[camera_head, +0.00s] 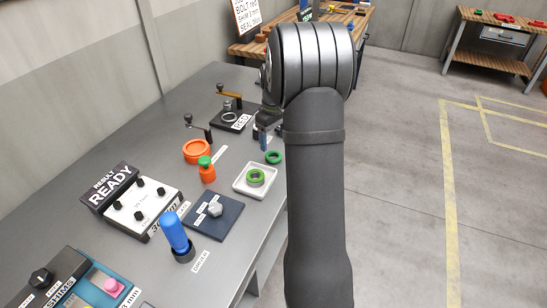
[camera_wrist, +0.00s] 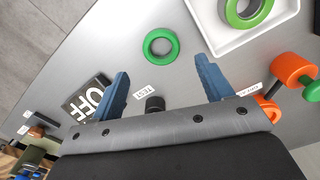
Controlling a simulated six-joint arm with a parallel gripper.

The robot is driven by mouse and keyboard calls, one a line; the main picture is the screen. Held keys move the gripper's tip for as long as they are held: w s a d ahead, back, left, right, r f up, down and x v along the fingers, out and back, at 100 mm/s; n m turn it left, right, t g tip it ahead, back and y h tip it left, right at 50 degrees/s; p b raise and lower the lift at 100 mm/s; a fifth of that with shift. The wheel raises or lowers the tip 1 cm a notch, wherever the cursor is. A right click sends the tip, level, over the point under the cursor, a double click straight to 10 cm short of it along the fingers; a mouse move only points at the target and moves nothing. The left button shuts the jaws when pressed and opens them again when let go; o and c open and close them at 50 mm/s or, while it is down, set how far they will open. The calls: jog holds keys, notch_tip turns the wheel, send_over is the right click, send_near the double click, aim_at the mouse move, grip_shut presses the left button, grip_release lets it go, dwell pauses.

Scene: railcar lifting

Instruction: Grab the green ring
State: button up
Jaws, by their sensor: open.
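A dark green ring (camera_head: 273,157) lies flat on the grey bench, just beyond the white tray in the head view. It also shows in the wrist view (camera_wrist: 161,34), at the upper middle. A lighter, yellow-green ring (camera_wrist: 248,22) sits inside the white tray (camera_wrist: 201,15); the head view shows it too (camera_head: 247,177). My gripper (camera_wrist: 161,66) is open and empty, its two blue fingers spread apart. In the wrist view the dark green ring lies past the fingertips, between their directions, and is not touched. In the head view one blue finger (camera_head: 263,140) shows; my arm hides the rest.
An orange bottle-like piece with a green top (camera_head: 206,169), an orange ring (camera_head: 197,151), a blue-handled tool (camera_head: 175,234) and a dark pad (camera_head: 222,222) with a metal piece stand near the tray. The bench around the dark ring is clear.

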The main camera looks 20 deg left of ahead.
aim_at(273, 157)
jog(key=shift+s+d+f, duration=0.1)
jog(key=shift+d+f, duration=0.05)
jog(key=shift+f, duration=1.4)
jog(key=shift+s+d+f, duration=0.1)
jog(key=shift+f, duration=1.4)
jog(key=shift+c, duration=0.4)
jog(key=c, duration=1)
